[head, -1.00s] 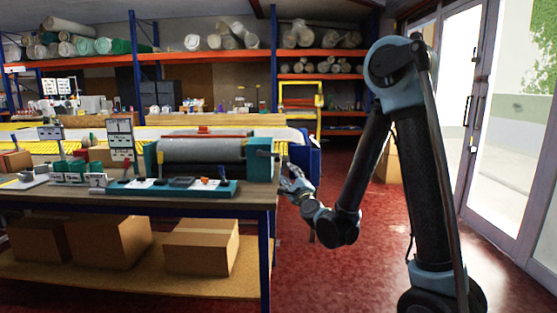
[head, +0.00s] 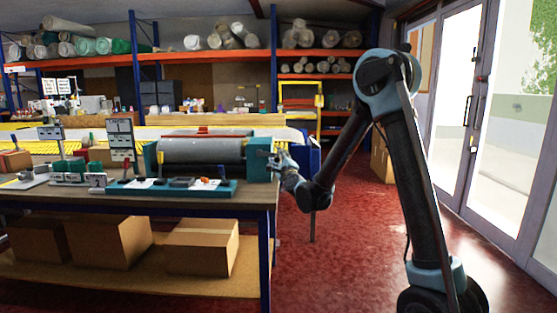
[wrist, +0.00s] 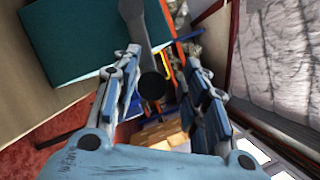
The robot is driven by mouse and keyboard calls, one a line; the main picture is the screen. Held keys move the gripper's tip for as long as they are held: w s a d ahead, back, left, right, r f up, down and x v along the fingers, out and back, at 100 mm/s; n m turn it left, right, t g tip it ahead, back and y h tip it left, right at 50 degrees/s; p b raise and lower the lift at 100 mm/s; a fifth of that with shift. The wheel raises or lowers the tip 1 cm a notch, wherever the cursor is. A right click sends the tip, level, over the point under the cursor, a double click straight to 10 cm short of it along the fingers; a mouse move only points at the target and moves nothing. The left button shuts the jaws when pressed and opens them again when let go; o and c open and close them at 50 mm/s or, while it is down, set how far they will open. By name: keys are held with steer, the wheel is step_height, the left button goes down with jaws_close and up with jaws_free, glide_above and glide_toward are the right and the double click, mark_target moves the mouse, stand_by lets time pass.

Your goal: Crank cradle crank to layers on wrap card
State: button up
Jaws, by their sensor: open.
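The cradle (head: 146,160) has teal ends and holds a grey roll (head: 200,151) on the workbench. Its teal end block (wrist: 85,35) fills the upper left of the wrist view. The grey crank arm (wrist: 135,22) runs down from the top there to a dark round handle end (wrist: 152,86). My gripper (wrist: 160,48) is open, with one finger on each side of the handle; I cannot tell whether they touch it. In the head view my gripper (head: 281,160) is at the cradle's right end. An upright printed card (head: 122,138) stands left of the cradle; its text is too small to read.
The workbench (head: 245,198) ends just left of my arm. Cardboard boxes (head: 200,248) sit on its lower shelf. The red floor (head: 345,265) is open to the right of the bench, up to the glass doors (head: 515,130).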

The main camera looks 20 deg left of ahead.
steer(key=shift+w+a+r, duration=0.1)
steer(key=shift+w+a, duration=0.15)
steer(key=shift+w, duration=0.15)
